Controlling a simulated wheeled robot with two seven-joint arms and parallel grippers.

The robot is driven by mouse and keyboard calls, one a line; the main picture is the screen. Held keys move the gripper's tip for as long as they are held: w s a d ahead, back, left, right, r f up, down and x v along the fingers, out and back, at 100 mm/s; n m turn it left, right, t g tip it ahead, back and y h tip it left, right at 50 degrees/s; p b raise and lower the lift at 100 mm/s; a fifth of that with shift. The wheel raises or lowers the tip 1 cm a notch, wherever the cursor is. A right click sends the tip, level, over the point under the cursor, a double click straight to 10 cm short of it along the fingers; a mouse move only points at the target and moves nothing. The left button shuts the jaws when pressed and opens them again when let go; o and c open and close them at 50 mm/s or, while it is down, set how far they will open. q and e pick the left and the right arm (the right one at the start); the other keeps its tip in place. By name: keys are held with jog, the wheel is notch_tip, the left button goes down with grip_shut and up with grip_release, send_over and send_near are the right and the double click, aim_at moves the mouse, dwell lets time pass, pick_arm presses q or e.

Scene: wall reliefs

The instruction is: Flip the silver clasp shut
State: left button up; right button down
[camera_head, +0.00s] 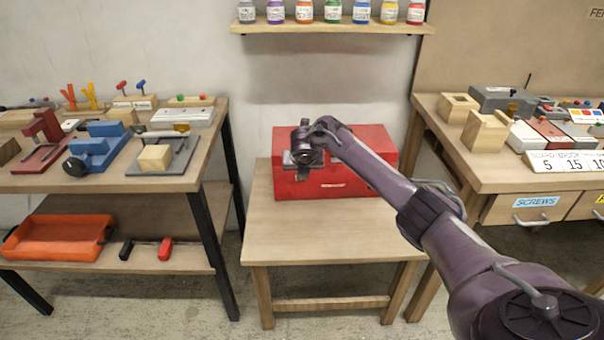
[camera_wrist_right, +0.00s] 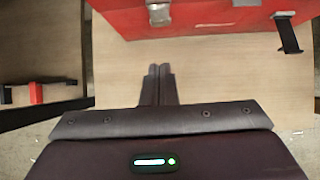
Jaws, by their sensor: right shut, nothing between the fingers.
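A red toolbox (camera_head: 345,180) sits on the small wooden table in the middle; its front face also shows at the top of the right wrist view (camera_wrist_right: 210,22). The silver clasp (camera_wrist_right: 159,12) is on that face, straight ahead of my right fingers and apart from them. I cannot tell from this view how far it is swung. In the head view my arm covers that part of the box. My right gripper (camera_wrist_right: 160,70) is shut and empty over the tabletop, in front of the box. My left gripper is not in view.
A dark strap (camera_wrist_right: 288,34) hangs from the box front farther right. The bare tabletop (camera_head: 325,235) in front is clear. A bench with clamps (camera_head: 95,155) stands left, another with drawers (camera_head: 530,207) right. A shelf of jars (camera_head: 330,28) is above.

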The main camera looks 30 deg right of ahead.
jog(key=shift+s+a+r, duration=0.1)
jog(key=shift+s+r, duration=0.05)
jog(key=shift+r, duration=0.7)
jog(key=shift+s+a+r, duration=0.1)
jog(key=shift+s+r, duration=0.05)
jog(key=shift+r, duration=0.75)
jog(key=shift+s+a+r, duration=0.1)
jog(key=shift+s+r, duration=0.05)
jog(key=shift+r, duration=0.7)
